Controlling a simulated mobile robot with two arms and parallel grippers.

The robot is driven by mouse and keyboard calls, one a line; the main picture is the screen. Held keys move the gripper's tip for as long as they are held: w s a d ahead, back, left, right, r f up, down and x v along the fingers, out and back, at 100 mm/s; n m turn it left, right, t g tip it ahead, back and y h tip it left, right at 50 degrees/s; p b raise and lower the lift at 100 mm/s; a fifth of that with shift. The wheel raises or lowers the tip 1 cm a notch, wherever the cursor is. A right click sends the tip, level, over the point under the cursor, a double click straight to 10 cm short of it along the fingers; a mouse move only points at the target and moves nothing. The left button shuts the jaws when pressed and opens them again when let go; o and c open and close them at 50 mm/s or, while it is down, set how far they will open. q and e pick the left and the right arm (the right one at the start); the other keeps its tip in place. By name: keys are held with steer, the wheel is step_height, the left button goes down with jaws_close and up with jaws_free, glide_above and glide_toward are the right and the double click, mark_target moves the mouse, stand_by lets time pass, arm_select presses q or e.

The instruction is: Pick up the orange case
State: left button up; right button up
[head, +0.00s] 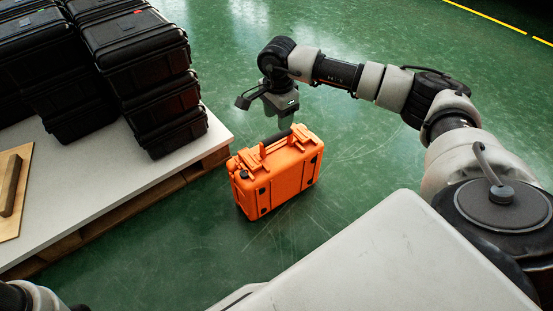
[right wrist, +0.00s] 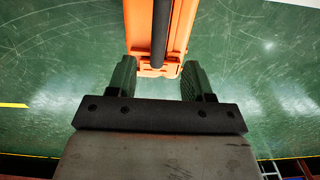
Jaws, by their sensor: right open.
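The orange case (head: 278,176) stands upright on the green floor beside the pallet, its handle side up. My right gripper (head: 285,120) points down just above the case's top, close to its dark handle. In the right wrist view, the two fingers of my right gripper (right wrist: 156,78) are apart. The dark handle bar (right wrist: 162,35) and the orange case (right wrist: 178,42) lie ahead, in line with the gap between them. I cannot tell whether the fingers reach around the handle. My left gripper is out of view; only a bit of my left arm shows at the bottom left.
A pallet with a white top (head: 140,180) stands left of the case, its corner close to it. Stacked black cases (head: 140,55) sit on it, and a wooden board (head: 14,190) with a bar lies at its left. Green floor (head: 380,155) is clear right of the case.

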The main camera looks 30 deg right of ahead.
mark_target(276, 135)
step_height(276, 135, down, 4)
steer(key=shift+a+f+b, duration=0.1)
steer(key=shift+b, duration=0.8)
steer(key=f+b, duration=0.5)
steer(key=shift+s+a, duration=0.1)
steer(key=shift+a, duration=0.1)
steer(key=shift+r, duration=0.1)
jaws_close()
stand_by(0.5)
